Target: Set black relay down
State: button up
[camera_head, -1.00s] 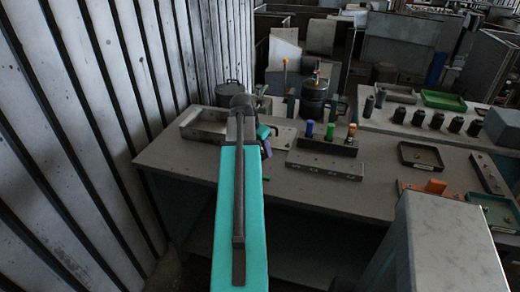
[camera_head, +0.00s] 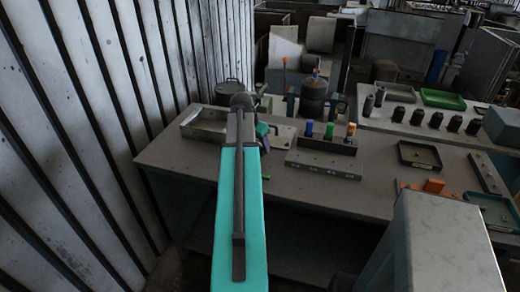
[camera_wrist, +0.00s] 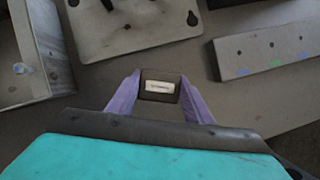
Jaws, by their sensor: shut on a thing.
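My gripper (camera_wrist: 158,85) shows purple fingers in the wrist view, shut on the black relay (camera_wrist: 160,98). The relay is a dark block with a white label on its face, between the two fingers. Grey tabletop (camera_wrist: 98,82) surrounds it in that view; I cannot tell whether the relay touches it.
A shallow grey tray (camera_wrist: 42,50) is left of the gripper, a pale plate with holes (camera_wrist: 135,28) beyond it, and a grey block (camera_wrist: 265,48) at right. Several black blocks (camera_head: 436,119) stand on the back bench.

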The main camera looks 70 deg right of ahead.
jog(key=shift+f+p, duration=0.35)
jog(key=shift+f, duration=0.85)
jog(key=shift+f, duration=0.15)
jog(key=o, duration=1.1)
jog(key=shift+b+v, duration=1.05)
jog(key=shift+v, duration=5.1)
